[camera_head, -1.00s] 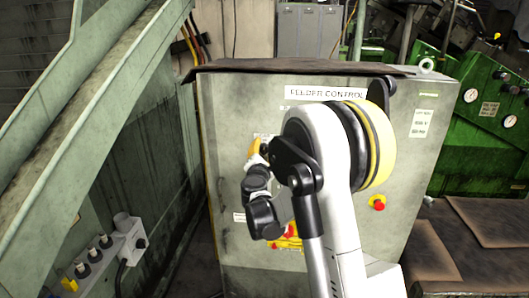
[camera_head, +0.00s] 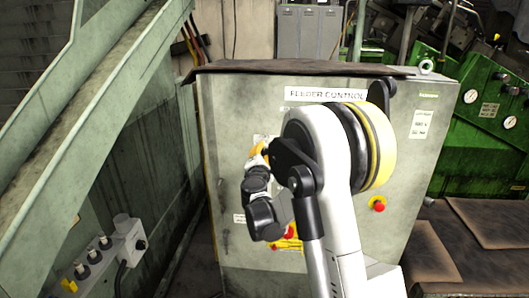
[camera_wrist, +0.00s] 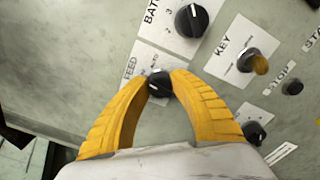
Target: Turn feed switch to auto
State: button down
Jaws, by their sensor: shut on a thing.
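The feed switch (camera_wrist: 159,83) is a small black rotary knob with a white mark, beside a white plate (camera_wrist: 140,68) reading FEED and AUTO. My gripper (camera_wrist: 161,78) has its two yellow fingertips closed on either side of this knob in the wrist view. The mark is partly visible, but I cannot tell for certain which setting it points at. In the head view my gripper (camera_head: 259,150) is at the front of the grey feeder control cabinet (camera_head: 405,160). My arm hides the switch there.
Close by are a larger black knob (camera_wrist: 192,20), a key switch (camera_wrist: 258,62), a black stop button (camera_wrist: 292,87) and another black knob (camera_wrist: 254,132). A red button (camera_head: 377,204) sits lower right on the cabinet. A green sloped frame (camera_head: 90,110) stands at left.

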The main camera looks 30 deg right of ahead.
jog(key=m, duration=0.7)
dwell(0.6)
jog(key=c, duration=1.1)
grip_release()
jog(key=v, duration=1.2)
